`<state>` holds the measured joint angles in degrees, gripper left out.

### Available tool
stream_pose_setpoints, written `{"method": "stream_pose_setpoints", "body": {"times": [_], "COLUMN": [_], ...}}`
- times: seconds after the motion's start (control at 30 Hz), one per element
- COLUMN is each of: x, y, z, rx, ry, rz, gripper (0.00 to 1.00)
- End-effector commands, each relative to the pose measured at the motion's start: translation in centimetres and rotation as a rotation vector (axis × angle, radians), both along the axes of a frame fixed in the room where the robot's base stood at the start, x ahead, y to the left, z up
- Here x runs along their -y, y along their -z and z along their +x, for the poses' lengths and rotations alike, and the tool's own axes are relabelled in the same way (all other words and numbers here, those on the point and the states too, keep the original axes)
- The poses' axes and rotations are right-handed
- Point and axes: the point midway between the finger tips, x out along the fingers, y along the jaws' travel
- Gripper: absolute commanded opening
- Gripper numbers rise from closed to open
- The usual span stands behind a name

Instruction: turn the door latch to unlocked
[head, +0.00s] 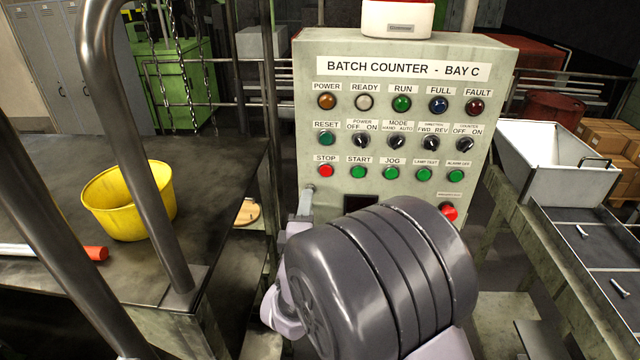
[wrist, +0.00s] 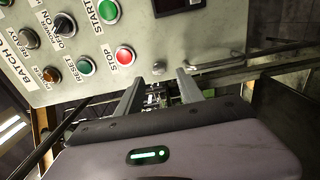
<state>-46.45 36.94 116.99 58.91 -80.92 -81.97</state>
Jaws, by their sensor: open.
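The cabinet (head: 400,65) is a pale panel labelled "BATCH COUNTER - BAY C". In the wrist view, a small grey knob (wrist: 158,69), which looks like the door latch, sits near the panel's edge. I cannot tell its turned position. My gripper (wrist: 160,78) is open, with one finger on each side of the knob in the picture. I cannot tell whether the fingers touch it. In the head view, a fingertip of my gripper (head: 305,203) shows at the panel's lower left edge. My arm hides the lower part of the panel.
A red stop button (wrist: 124,56) and a metal bar handle (wrist: 216,62) are close to my gripper. A dark table with a yellow bucket (head: 130,200) and upright rails stands at left. A white hopper (head: 555,160) over a conveyor is at right.

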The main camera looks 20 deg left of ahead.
Motion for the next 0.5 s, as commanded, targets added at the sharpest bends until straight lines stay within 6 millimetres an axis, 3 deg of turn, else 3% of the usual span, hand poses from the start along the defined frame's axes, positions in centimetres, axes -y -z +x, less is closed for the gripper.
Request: {"method": "stream_pose_setpoints", "body": {"times": [0.2, 0.5], "x": [-0.9, -1.1], "y": [-0.1, 0.0], "z": [3.6, 4.5], "rx": [0.000, 0.000], "ry": [0.000, 0.000], "rz": [0.002, 0.001], "gripper": [0.45, 0.45]}}
